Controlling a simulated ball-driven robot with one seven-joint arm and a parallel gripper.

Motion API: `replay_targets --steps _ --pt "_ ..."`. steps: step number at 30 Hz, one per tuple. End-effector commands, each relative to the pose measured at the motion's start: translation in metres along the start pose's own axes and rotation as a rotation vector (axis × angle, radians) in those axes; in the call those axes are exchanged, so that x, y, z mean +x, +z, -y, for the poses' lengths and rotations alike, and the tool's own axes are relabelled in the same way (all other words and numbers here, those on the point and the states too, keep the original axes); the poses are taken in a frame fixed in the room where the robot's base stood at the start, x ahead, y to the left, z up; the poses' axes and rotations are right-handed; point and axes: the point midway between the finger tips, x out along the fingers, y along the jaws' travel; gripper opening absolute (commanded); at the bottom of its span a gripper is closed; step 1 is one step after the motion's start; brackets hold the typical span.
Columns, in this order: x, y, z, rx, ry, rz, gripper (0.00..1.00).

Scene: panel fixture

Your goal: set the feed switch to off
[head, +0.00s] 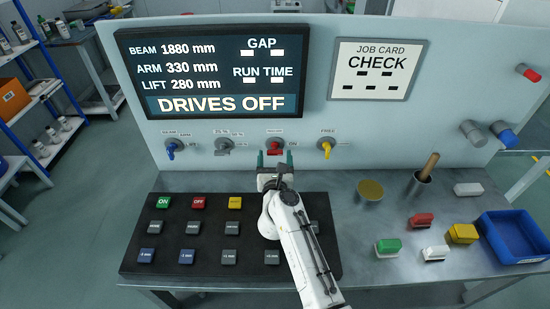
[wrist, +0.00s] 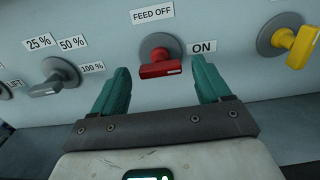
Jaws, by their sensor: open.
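The feed switch (wrist: 160,68) is a red handle on a round grey base on the upright panel. In the wrist view, FEED OFF is printed above it and ON to its right. Its handle lies roughly level, in line with the ON side rather than upright. The switch also shows in the head view (head: 275,147), partly behind my gripper. My gripper (head: 275,157) is open, with its green fingers pointing at the panel. In the wrist view, the fingers stand left and right of the red handle, apart from it, with nothing between them held.
A grey selector (wrist: 61,77) sits left of the switch and a yellow one (wrist: 300,45) right. A blue selector (head: 172,148) is further left. A black keypad (head: 170,230) lies below. The screen (head: 215,75) reads DRIVES OFF. Blocks and a blue bin (head: 515,237) are at right.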

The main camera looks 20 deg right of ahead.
Motion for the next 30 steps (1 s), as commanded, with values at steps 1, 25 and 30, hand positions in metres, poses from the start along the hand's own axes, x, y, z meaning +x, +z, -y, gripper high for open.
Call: replay_targets --steps 1,25,30 --pt "0.0041 0.0001 0.0001 0.001 -0.001 0.001 0.77" --pt "0.0085 0.0005 0.0003 -0.001 0.0 0.001 0.37" --pt "0.0085 0.0005 0.0003 -0.001 0.0 0.001 0.21"
